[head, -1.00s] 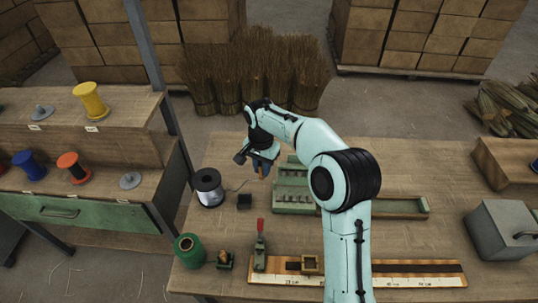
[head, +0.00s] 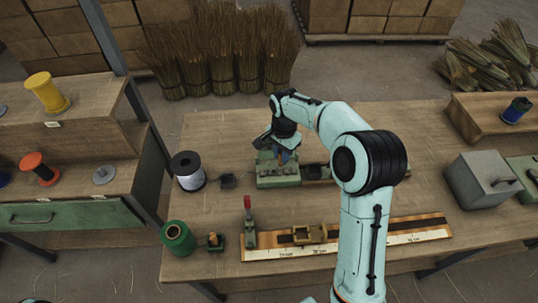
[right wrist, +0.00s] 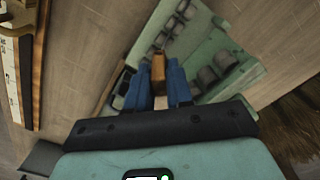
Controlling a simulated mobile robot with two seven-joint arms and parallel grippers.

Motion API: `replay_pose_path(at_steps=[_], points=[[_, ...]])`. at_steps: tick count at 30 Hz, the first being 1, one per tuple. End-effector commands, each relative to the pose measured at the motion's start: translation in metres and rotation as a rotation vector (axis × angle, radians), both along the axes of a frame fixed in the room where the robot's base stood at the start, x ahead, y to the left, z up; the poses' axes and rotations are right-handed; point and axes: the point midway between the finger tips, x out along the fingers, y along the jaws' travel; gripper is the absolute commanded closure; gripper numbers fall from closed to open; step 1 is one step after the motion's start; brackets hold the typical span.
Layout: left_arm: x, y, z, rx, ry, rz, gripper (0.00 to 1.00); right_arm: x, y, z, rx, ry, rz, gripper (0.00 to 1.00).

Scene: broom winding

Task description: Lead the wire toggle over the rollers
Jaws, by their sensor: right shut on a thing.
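My right gripper (head: 281,156) is shut on the wire toggle, a small wooden piece. In the right wrist view the toggle (right wrist: 158,69) shows between the blue fingertips. The gripper is over the green roller block (head: 278,182), near its back edge. Grey rollers (right wrist: 208,75) stand in rows on the block, to both sides of the toggle in the right wrist view. The wire spool (head: 188,172) stands to the left on the bench. The wire is too thin to follow clearly. My left gripper is not in view.
In front are a green spool (head: 178,238), a red-handled clamp (head: 249,222) and a measuring board (head: 400,232). A grey metal box (head: 482,180) stands at right. The back of the bench is clear.

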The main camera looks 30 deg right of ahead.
Motion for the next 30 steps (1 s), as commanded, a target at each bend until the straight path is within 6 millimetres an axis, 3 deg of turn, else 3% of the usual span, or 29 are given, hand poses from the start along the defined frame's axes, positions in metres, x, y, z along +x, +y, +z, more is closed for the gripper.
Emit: replay_pose_path(at_steps=[15, 22, 30], points=[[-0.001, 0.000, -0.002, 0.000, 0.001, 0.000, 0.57, -0.039, -0.071, 0.001, -0.002, -0.002, -0.002, 1.00], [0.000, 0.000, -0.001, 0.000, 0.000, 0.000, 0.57, -0.047, -0.087, 0.001, 0.000, -0.002, -0.001, 1.00], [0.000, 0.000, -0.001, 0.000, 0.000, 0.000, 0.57, -0.048, -0.089, 0.001, 0.000, -0.002, 0.001, 1.00]])
